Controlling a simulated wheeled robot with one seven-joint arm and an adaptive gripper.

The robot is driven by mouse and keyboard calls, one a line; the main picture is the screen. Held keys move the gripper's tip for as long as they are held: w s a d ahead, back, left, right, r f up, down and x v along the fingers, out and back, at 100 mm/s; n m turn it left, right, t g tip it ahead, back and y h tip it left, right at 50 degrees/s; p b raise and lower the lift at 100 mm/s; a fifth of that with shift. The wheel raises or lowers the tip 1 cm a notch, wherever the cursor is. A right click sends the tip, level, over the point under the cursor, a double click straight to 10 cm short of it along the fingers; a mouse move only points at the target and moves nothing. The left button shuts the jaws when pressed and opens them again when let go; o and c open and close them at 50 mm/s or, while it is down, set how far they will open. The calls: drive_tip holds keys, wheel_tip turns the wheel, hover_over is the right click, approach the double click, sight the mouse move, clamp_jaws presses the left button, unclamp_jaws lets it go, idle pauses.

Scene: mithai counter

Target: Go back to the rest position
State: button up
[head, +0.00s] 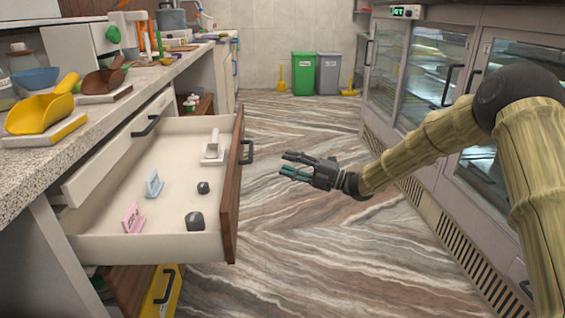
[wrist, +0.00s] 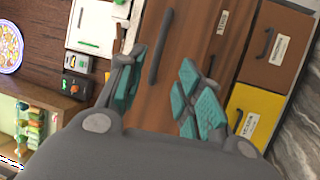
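My gripper (head: 297,167) is held over the aisle, to the right of the open drawer's wooden front (head: 232,190) and apart from it. My arm reaches in from the right side of the head view. In the wrist view my gripper (wrist: 160,95) has its teal-padded fingers spread apart with nothing between them. Behind the fingers, the wrist view shows the brown drawer front (wrist: 185,50) with a dark bar handle (wrist: 161,46).
The open drawer (head: 165,235) juts into the aisle and holds several small items. The counter (head: 60,155) carries a yellow scoop (head: 42,108). Glass-door cabinets (head: 410,70) line the right. Green (head: 303,73) and grey (head: 328,73) bins stand at the back. The aisle floor is clear.

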idle(0.3)
drive_tip(key=s+d+f+m+t+h, duration=0.25)
drive_tip(key=s+f+m, duration=0.3)
drive_tip(key=f, duration=0.55)
drive_tip(key=s+d+f+m+t+h, duration=0.15)
drive_tip(key=s+f+m+h, duration=0.25)
drive_tip(key=f+m, duration=0.45)
drive_tip(key=s+d+f+m+t+h, duration=0.1)
drive_tip(key=s+d+f+m+h, duration=0.3)
drive_tip(key=f, duration=0.8)
drive_tip(key=s+d+f+m+g+h, duration=0.25)
drive_tip(key=s+d+f, duration=0.2)
drive_tip(key=s, duration=0.45)
drive_tip(key=s+d+f+m+g+h, duration=0.1)
drive_tip(key=s+d+f+m, duration=0.25)
drive_tip(key=s+f, duration=0.4)
drive_tip(key=s+d+f+m+g+h, duration=0.2)
drive_tip(key=s+d+f+m, duration=0.15)
drive_tip(key=s, duration=0.75)
drive_tip(key=s+d+m+g+h, duration=0.2)
drive_tip(key=s+d+m, duration=0.15)
drive_tip(key=s, duration=0.55)
drive_tip(key=s+d+m+g+h, duration=0.15)
drive_tip(key=s+d, duration=0.25)
drive_tip(key=s, duration=0.4)
wheel_tip(320, 180, up, 35)
drive_tip(key=p, duration=3.5)
drive_tip(key=shift+w+r, duration=0.15)
drive_tip(key=shift+r, duration=0.05)
drive_tip(key=shift+a, duration=0.15)
